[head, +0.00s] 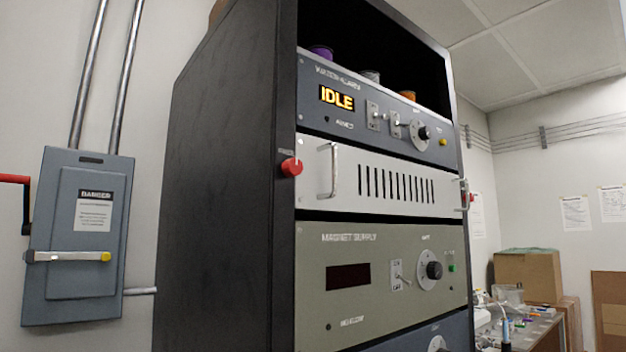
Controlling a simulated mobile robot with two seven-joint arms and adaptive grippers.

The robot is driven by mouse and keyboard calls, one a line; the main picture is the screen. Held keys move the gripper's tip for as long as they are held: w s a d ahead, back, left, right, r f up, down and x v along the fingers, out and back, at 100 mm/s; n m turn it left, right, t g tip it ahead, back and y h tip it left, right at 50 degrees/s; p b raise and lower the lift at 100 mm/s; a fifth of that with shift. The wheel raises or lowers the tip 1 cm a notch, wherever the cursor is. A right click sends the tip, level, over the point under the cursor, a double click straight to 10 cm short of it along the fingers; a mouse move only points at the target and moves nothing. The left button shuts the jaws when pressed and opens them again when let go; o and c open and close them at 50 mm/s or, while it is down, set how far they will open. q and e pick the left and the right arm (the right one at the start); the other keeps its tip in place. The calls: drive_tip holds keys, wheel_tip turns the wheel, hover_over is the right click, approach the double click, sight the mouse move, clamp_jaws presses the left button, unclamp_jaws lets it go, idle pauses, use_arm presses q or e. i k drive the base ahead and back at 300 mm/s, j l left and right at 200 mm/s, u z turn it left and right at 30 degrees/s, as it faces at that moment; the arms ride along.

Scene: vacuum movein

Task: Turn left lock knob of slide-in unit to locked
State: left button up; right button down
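The slide-in unit (385,208) is a white panel with a row of dark vertical slots, set in the black rack. Its left lock knob (291,168) is red and sits at the panel's upper left edge, with a small label above it. I cannot tell from this view whether the knob is locked. A metal handle (333,172) stands just right of the knob. A second red knob (464,196) shows at the panel's right edge, partly hidden by the right handle. Neither of my grippers is in view, and nothing touches the left knob.
Above the slide-in unit is a grey control panel (350,122) with a lit IDLE display; below is the magnet supply (380,285). A grey electrical box (75,240) with a lever is on the left wall. A cluttered bench (530,330) and cardboard boxes (527,277) stand at right.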

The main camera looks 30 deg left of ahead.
sight(292, 167)
drive_tip(key=u, duration=1.4)
drive_tip(key=k+l+u, duration=0.25)
drive_tip(key=l+u, duration=0.25)
drive_tip(key=l, duration=0.25)
drive_tip(key=k, duration=0.1)
